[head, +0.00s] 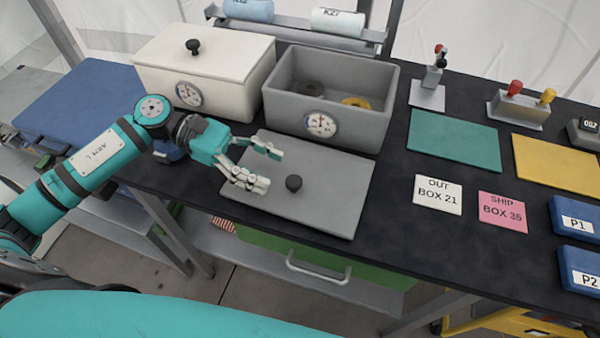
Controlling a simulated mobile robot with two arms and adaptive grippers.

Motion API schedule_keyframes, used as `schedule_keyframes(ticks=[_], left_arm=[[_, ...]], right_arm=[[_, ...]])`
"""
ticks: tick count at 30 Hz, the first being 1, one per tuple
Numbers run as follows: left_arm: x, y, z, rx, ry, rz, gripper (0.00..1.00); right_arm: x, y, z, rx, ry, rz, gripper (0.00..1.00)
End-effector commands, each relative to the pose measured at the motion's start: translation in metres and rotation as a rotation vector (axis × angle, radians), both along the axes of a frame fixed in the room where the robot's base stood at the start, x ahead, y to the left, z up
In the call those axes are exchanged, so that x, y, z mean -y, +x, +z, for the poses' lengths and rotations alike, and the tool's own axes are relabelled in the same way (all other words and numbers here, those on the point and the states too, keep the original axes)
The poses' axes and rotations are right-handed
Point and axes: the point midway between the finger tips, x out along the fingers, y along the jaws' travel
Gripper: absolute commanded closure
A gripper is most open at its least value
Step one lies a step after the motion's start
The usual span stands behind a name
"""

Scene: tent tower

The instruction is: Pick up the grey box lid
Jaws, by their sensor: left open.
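The grey box lid (325,205) is a flat grey panel with a round black knob (293,183) near its middle. It lies on the black table top, in front of the open grey box (355,98), and its front edge is at or near the table's front edge. My left gripper (268,168) is open above the left part of the lid, with its fingers pointing right toward the knob. The knob is apart from the fingers, a little to their right. My right gripper does not show.
The grey box has a gauge and holds a dark ring and a yellow ring. A closed white box (205,72) stands left of it. A teal mat (455,141), a yellow mat (560,165), cards and blue boxes (578,270) lie to the right. A green drawer (325,262) is below.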

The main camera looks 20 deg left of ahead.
Motion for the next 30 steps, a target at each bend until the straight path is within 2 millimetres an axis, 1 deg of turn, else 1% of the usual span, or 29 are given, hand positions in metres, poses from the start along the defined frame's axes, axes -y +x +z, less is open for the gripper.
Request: schedule_keyframes(ticks=[1,3,7,11,16,17,27,29,30], left_arm=[[0.008,-0.001,0.003,0.0,-0.004,-0.002,0.46],[0.02,-0.002,0.001,0.0,-0.005,-0.003,0.46],[0.036,-0.002,-0.007,0.0,-0.003,-0.002,0.46],[0.042,-0.002,-0.011,0.002,-0.001,-0.001,0.46],[0.042,-0.002,-0.012,0.001,0.0,0.0,0.46],[0.042,-0.002,-0.012,0.001,0.0,0.0,0.47],[0.042,-0.002,-0.012,0.001,0.0,0.0,0.91],[0.042,-0.002,-0.012,0.001,0.0,0.0,0.99],[0.042,-0.002,-0.012,0.001,0.0,0.0,1.0]], right_arm=[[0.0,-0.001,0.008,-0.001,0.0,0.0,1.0],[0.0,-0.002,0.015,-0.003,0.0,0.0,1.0],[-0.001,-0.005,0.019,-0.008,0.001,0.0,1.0],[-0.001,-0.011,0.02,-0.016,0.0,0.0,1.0],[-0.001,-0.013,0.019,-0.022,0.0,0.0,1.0],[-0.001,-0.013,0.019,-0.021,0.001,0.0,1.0],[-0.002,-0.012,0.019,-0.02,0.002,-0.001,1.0],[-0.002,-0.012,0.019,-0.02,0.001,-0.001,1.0],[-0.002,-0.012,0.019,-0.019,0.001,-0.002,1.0]])
